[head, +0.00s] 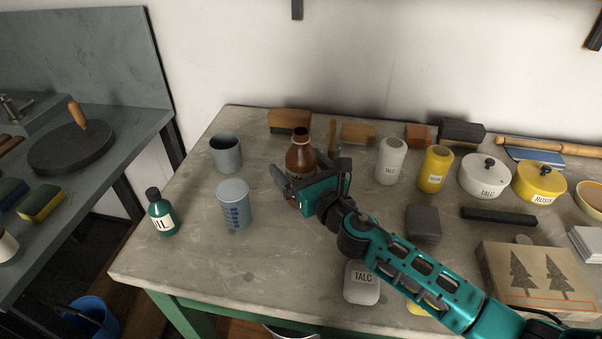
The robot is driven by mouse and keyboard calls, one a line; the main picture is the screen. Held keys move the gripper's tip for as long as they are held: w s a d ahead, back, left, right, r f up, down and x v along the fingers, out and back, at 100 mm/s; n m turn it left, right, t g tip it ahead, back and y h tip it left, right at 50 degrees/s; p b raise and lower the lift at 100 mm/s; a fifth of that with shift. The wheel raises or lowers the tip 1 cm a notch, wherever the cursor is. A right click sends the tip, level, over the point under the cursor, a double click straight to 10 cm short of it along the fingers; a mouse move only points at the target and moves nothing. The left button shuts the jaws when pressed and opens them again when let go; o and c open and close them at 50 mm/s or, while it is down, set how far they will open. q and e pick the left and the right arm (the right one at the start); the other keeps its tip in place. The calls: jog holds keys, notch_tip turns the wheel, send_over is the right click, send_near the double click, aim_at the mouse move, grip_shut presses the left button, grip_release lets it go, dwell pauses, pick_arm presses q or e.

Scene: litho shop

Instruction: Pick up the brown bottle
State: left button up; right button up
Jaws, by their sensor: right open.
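The brown bottle (300,157) stands upright near the back middle of the grey table (190,266). Its neck and shoulder show, and its lower part is hidden behind my right gripper. My right gripper (285,180) is open and low over the table, right in front of the bottle. Its fingers point toward the back left, and I cannot tell whether they touch the bottle or reach around it. My left gripper is not in view.
A grey cup (226,155), a grey measuring beaker (234,206) and a green oil bottle (161,213) stand left of the gripper. Wooden blocks (290,121) lie behind. Shakers (391,160) and lidded pots (484,176) stand right. The table's front left is clear.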

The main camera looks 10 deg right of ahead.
jog(key=c, duration=1.3)
jog(key=shift+r, duration=0.2)
